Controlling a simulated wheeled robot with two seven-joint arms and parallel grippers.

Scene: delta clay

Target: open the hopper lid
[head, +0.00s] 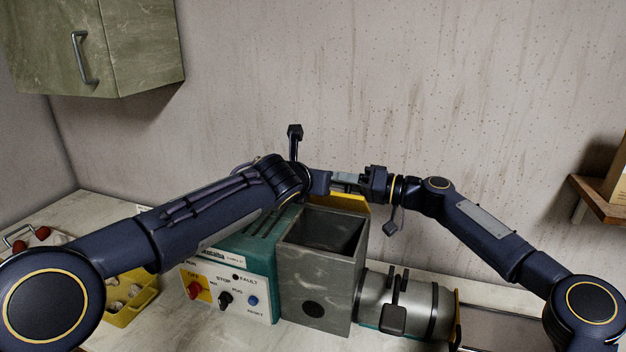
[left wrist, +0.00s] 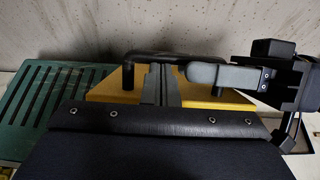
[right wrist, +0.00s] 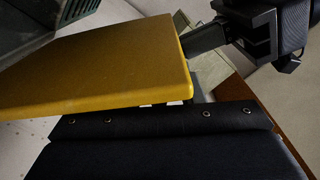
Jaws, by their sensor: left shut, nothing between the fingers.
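The hopper (head: 310,268) is a grey box with its square mouth uncovered. Its yellow lid (head: 338,202) is raised, standing along the back of the mouth. The lid (left wrist: 115,83) also shows in the left wrist view with a black bar handle (left wrist: 150,56), and fills much of the right wrist view (right wrist: 100,65). My left gripper (head: 340,179) is shut and empty beside the lid; its grey fingers (left wrist: 158,84) overlap the lid near the handle. My right gripper (head: 357,180) reaches in from the right, its finger (left wrist: 215,76) close to the handle. Its jaw gap is hidden.
A teal control box (head: 235,280) with a red knob stands left of the hopper, a metal cylinder (head: 410,300) right of it. A yellow bin (head: 130,300) lies further left. A green cabinet (head: 100,45) and a wooden shelf (head: 605,185) hang on the walls.

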